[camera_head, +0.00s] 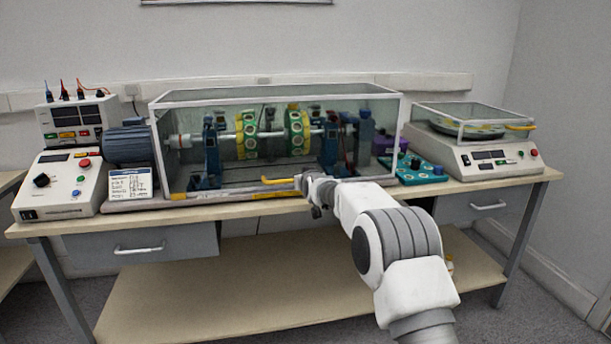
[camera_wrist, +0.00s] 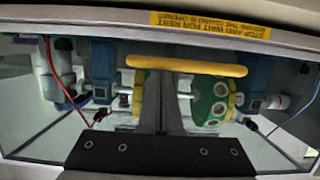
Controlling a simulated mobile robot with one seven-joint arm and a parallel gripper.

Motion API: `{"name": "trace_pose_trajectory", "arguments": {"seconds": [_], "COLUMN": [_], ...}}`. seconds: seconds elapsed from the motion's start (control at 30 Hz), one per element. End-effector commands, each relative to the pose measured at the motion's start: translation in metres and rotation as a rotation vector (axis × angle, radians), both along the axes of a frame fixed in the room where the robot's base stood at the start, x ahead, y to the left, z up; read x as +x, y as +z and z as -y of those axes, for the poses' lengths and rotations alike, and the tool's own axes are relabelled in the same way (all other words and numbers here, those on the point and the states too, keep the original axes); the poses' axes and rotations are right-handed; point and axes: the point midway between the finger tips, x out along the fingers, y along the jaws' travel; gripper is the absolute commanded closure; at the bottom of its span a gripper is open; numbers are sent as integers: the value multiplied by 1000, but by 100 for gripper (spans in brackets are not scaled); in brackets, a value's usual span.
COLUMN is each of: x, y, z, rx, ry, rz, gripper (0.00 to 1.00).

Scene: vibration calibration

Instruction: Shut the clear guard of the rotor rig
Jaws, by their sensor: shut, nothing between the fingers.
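The clear guard (camera_head: 275,98) is a grey-framed transparent box over the rotor rig. It looks lowered, with its front lower edge at the rig's base; I cannot tell whether a small gap is left. Inside, green and yellow discs (camera_head: 247,135) sit on a shaft between blue supports. The guard's yellow handle (camera_head: 279,180) is at the lower front; it also shows in the wrist view (camera_wrist: 205,68). My gripper (camera_head: 305,183) is at the handle's right end. In the wrist view my fingers (camera_wrist: 163,76) are together and empty, their tips at the handle; contact is unclear.
A control box (camera_head: 60,185) and a blue motor (camera_head: 128,146) stand left of the guard. A teal tray (camera_head: 418,171) and a balance machine (camera_head: 490,155) with its own clear cover stand right. A yellow warning label (camera_wrist: 212,26) shows beyond the handle.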

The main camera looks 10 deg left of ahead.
Motion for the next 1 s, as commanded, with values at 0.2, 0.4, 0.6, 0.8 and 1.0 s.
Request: {"name": "trace_pose_trajectory", "arguments": {"seconds": [0.2, 0.4, 0.6, 0.8, 1.0], "x": [-4, -4, -3, -4, -12], "y": [-36, -37, -28, 10, 29], "z": [1, 1, 2, 8, 15], "rx": [-25, -24, -22, -10, -1], "ry": [2, 2, 1, -2, -4], "rz": [-53, -54, -48, -23, -3], "gripper": [100, 100, 100, 100, 100]}}
